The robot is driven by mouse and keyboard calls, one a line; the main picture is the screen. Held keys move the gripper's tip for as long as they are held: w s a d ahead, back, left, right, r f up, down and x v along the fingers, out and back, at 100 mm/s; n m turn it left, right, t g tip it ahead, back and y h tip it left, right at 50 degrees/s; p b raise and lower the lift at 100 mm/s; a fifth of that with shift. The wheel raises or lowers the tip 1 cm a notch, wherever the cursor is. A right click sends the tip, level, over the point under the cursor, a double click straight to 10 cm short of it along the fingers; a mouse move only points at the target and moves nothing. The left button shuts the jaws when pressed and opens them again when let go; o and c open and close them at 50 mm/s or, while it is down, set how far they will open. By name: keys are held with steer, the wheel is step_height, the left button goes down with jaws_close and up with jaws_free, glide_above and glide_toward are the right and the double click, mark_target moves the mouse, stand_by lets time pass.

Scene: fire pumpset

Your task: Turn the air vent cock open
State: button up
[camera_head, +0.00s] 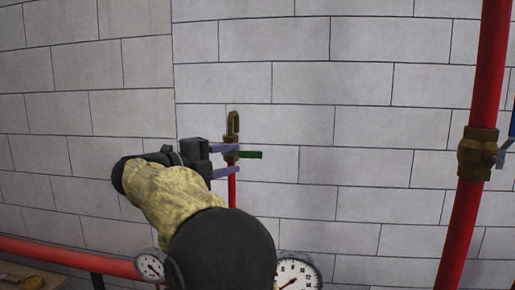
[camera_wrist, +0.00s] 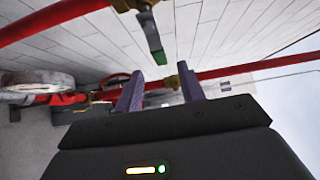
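The air vent cock is a small brass valve (camera_head: 231,139) with a hooked brass outlet on top, on a thin red pipe (camera_head: 232,190). Its green lever (camera_head: 251,155) points right in the head view, roughly horizontal. My gripper (camera_head: 239,159) has purple fingers that are apart, with nothing between them. In the head view the fingers overlap the valve, one above and one below the lever's level. In the wrist view the green lever (camera_wrist: 156,45) lies ahead of the gap between the fingertips (camera_wrist: 160,80), apart from them. The fingers partly hide the valve in the head view.
A thick red pipe (camera_head: 476,120) with a brass valve (camera_head: 477,153) stands at the right. Two gauges (camera_head: 150,265) (camera_head: 298,272) sit low, near my arm. A red pipe (camera_head: 70,255) runs low at left. The grey block wall is behind.

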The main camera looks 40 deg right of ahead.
mark_target(249, 155)
steer(key=d+p, duration=0.1)
steer(key=d, duration=0.2)
steer(key=d+p, duration=0.1)
steer(key=d, duration=0.1)
steer(key=d+p, duration=0.1)
steer(key=d, duration=0.2)
steer(key=shift+s+d, duration=0.3)
jaws_close()
